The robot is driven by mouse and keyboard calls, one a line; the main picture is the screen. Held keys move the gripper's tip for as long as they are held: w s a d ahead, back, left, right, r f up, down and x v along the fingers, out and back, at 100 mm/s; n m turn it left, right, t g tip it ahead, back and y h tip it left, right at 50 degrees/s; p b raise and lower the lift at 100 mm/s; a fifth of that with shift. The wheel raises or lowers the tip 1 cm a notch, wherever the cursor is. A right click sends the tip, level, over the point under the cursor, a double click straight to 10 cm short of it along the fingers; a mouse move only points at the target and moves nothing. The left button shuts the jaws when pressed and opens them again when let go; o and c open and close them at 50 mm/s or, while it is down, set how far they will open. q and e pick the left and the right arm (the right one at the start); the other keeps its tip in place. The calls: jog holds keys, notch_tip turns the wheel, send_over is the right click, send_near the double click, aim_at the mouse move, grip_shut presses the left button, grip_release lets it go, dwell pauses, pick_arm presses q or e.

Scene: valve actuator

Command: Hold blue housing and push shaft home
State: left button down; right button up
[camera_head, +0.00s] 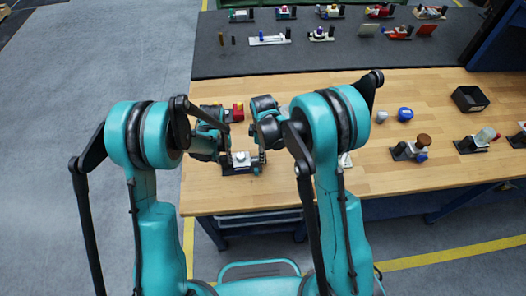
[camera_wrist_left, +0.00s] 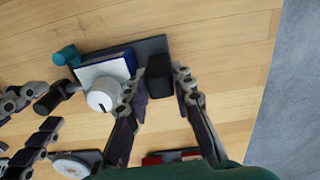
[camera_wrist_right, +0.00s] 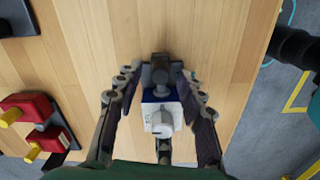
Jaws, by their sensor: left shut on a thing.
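The blue housing (camera_head: 240,158) has a white top and a round white knob; it stands on a dark base at the table's near edge. It also shows in the left wrist view (camera_wrist_left: 104,68) and the right wrist view (camera_wrist_right: 151,108). My left gripper (camera_wrist_left: 160,78) is shut on a black block (camera_wrist_left: 159,74) at one end of that base, beside the housing. A dark shaft (camera_wrist_left: 50,98) with a grey tip points at the housing's opposite side. My right gripper (camera_wrist_right: 158,82) is open, its fingers apart on either side of the housing in its wrist view; contact is unclear.
A red and yellow part (camera_wrist_right: 28,106) lies near the housing. White and blue caps (camera_head: 405,114), a black bin (camera_head: 469,98) and several assemblies (camera_head: 409,149) stand to the right. A dark mat (camera_head: 340,52) with parts lies behind.

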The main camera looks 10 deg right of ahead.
pick_arm(q)
jog(key=shift+s+f, duration=0.1)
pick_arm(e)
jog(key=shift+f, duration=0.2)
grip_shut()
jog(key=shift+s+a, duration=0.1)
jog(key=shift+a, duration=1.9)
pick_arm(q)
jog(key=shift+d, duration=0.1)
pick_arm(e)
grip_release()
notch_tip(320, 180, up, 12)
